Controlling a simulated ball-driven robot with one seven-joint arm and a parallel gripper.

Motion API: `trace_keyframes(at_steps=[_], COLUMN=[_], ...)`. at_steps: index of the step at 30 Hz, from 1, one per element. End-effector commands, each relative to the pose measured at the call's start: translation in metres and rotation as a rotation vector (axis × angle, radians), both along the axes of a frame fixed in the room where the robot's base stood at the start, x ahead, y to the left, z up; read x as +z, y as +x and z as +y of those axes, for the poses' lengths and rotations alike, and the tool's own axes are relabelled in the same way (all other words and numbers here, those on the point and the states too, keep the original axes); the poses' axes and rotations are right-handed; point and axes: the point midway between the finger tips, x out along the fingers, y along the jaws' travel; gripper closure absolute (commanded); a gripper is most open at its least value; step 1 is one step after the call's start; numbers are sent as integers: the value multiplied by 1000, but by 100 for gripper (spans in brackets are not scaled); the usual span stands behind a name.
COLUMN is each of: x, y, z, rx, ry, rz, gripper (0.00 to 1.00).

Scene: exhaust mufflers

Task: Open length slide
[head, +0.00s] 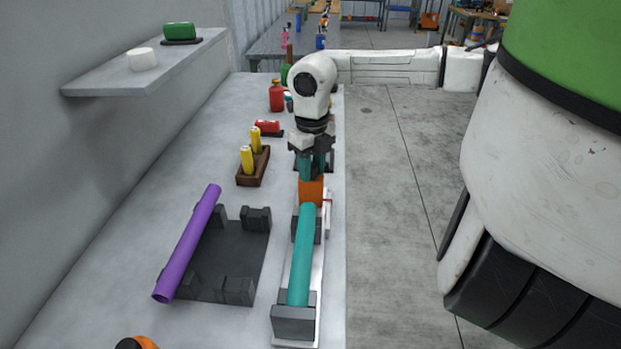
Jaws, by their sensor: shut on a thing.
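The length slide appears to be the long pale rail fixture (317,270) along the table's right edge, with dark grey blocks on it. A teal tube (302,250) lies lengthwise on the fixture, its near end at the front grey block (293,322). An orange block (311,191) stands at the tube's far end. My gripper (312,174) points down from above and is shut on the orange block. The exact contact of the fingertips is small and partly hidden.
A purple tube (187,243) leans along the left side of a dark grey cradle (226,258). A brown holder (252,170) with yellow cylinders, a red item (267,127) and a red bottle (276,97) stand farther back. A wall shelf (150,70) overhangs the left. The front left tabletop is mostly clear.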

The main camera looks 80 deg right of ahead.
Motion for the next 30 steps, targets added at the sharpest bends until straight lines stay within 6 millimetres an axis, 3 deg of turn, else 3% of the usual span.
trace_keyframes(at_steps=[5, 6, 14, 23, 30], x=[-1, -1, 0, 3, 37], y=[-1, -1, -1, -1, -1], z=[0, 0, 0, 0, -1], rx=[-1, -1, -1, 0, -1], ry=[-2, -2, -2, -2, -6], rz=[3, 3, 1, 1, 1], gripper=[100, 66, 42, 42, 42])
